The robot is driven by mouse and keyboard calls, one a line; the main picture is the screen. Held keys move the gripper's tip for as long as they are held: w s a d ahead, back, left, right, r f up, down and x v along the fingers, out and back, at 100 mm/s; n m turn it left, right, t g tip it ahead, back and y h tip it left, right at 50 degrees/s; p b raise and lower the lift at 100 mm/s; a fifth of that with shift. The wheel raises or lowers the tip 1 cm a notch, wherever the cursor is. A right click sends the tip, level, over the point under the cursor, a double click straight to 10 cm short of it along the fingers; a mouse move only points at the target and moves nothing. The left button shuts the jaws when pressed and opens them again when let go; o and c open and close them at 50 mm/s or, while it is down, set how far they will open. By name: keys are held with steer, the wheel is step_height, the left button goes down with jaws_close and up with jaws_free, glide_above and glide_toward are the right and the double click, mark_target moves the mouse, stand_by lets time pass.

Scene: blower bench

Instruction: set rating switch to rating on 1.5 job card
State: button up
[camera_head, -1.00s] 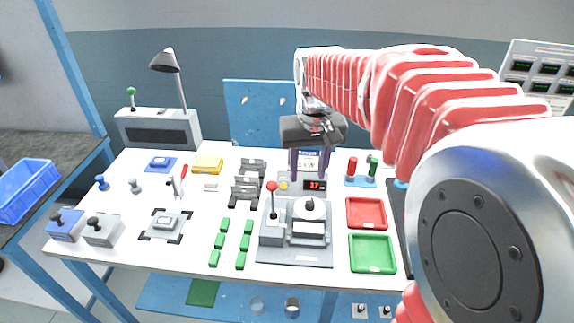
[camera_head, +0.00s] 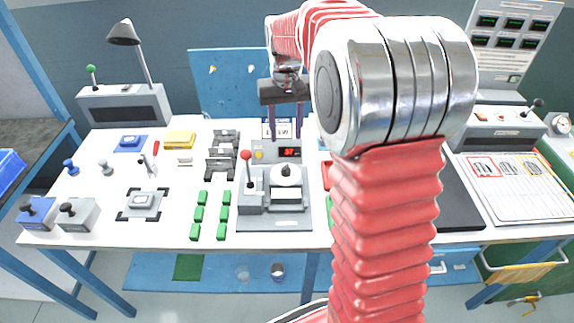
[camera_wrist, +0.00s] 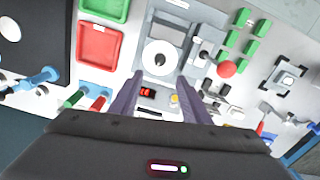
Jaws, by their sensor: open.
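A grey fixture (camera_head: 255,221) stands at the middle front of the bench. It carries a round white dial with a black pointer knob (camera_head: 286,171), also seen in the wrist view (camera_wrist: 160,59), and a red-ball lever (camera_head: 248,155). A small red display (camera_head: 290,152) sits behind the dial; its digits are too small to read surely. A white card (camera_head: 284,129) with dark print stands behind it, partly between my fingers; its text is unreadable. My gripper (camera_head: 286,135) is open and empty, with purple fingers pointing down above the display and short of the dial. It also shows in the wrist view (camera_wrist: 158,82).
Green blocks (camera_head: 210,214) and grey holders (camera_head: 222,154) lie left of the fixture. Red and green trays show in the wrist view (camera_wrist: 99,44); my arm mostly hides them in the head view. A printed sheet (camera_head: 515,186) lies at right.

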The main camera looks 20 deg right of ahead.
mark_target(286, 167)
step_height(286, 167, down, 14)
steer(key=shift+r, duration=0.1)
stand_by(0.5)
